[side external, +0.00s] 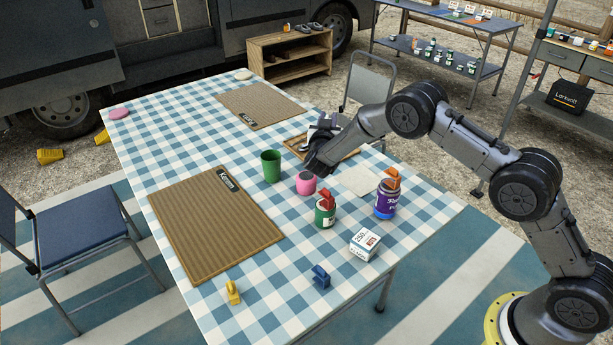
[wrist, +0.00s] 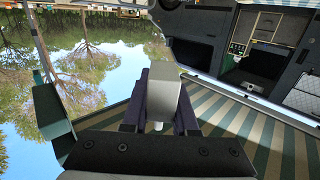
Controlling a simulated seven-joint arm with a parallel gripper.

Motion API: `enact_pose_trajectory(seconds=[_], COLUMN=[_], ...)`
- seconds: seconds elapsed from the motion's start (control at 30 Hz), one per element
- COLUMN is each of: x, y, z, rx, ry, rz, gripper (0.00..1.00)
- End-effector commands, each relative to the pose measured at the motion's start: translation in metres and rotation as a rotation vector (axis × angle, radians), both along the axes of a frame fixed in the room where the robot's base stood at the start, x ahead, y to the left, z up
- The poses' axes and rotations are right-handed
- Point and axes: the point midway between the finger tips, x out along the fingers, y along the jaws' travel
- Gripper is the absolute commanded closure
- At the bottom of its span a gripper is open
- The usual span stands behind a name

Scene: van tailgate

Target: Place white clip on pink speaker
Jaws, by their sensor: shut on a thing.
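The pink speaker (side external: 305,187) is a small cylinder with a dark face, on the checked tablecloth just right of a green cup. My gripper (side external: 326,130) is beyond and above it in the side view, over the far part of the table near a brown tray. In the wrist view, the dark fingers of my gripper (wrist: 160,112) are closed on a pale grey-white block, which looks like the white clip (wrist: 172,92). The clip's full shape is hidden there, and I cannot make it out clearly in the side view. Nothing visible lies on the speaker's top.
The green cup (side external: 271,166), green jar with red clip (side external: 325,214), purple jar with orange clip (side external: 386,203) and white box (side external: 364,245) crowd the speaker. A blue clip (side external: 321,277) and yellow clip (side external: 233,292) lie near the front edge. Brown mats (side external: 217,222) lie left.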

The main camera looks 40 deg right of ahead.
Motion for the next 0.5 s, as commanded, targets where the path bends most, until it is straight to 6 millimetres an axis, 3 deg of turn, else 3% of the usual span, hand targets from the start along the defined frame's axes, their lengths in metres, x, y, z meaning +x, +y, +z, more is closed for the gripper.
enact_pose_trajectory(seconds=[0.23,0.5], x=[0.027,0.030], y=[0.028,0.046], z=[-0.025,-0.060], rx=[-0.002,-0.002], ry=[0.000,0.004], rz=[-0.023,0.001], gripper=[1.00,1.00])
